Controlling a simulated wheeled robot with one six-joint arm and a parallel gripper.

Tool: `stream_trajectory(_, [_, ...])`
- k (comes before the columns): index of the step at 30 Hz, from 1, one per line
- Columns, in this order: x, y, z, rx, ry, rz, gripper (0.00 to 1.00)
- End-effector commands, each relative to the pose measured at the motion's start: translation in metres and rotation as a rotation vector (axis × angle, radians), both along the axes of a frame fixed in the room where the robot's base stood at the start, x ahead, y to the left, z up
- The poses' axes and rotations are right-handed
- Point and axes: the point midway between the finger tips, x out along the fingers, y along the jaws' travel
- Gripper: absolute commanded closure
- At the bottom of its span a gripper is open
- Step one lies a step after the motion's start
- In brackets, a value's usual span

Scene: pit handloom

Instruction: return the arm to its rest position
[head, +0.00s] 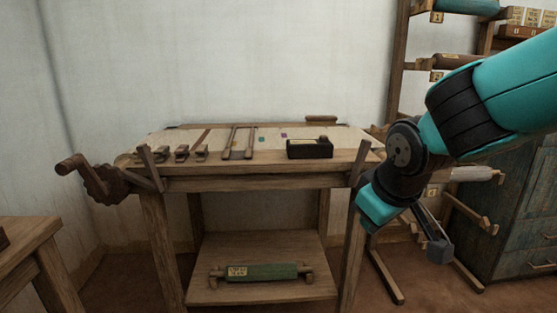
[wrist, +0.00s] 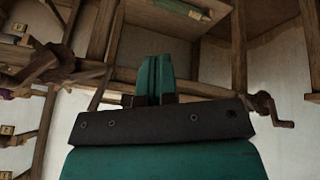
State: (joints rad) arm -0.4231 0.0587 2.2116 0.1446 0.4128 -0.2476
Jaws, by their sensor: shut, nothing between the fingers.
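My teal arm (head: 500,85) reaches in from the right in the head view and bends down beside the right end of the wooden loom table (head: 260,182). My gripper (wrist: 155,62) shows in the wrist view, with its two teal fingers together and nothing between them. It is apart from the table in the head view, in front of its right side. Which part of the arm's end in the head view is the fingertips is hard to tell.
Several small wooden tools and a black tray (head: 310,150) lie on the table. A green roll (head: 262,272) rests on its lower shelf. A wooden crank (head: 100,182) sticks out at the left. A rack (head: 397,55) and a blue-green cabinet (head: 525,215) stand at the right.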

Motion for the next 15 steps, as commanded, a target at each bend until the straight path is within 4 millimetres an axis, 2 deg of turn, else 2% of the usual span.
stream_trajectory(1, [-0.034,-0.001,0.0,0.064,0.074,0.007,1.0])
stream_trajectory(3, [-0.075,0.003,-0.001,0.134,0.172,0.028,1.0])
stream_trajectory(9, [-0.176,0.011,-0.001,0.261,0.393,0.092,1.0])
stream_trajectory(11, [-0.204,0.013,0.0,0.288,0.448,0.113,1.0])
stream_trajectory(12, [-0.208,0.014,0.016,0.292,0.461,0.118,1.0])
stream_trajectory(15, [-0.205,0.015,0.043,0.289,0.459,0.118,1.0])
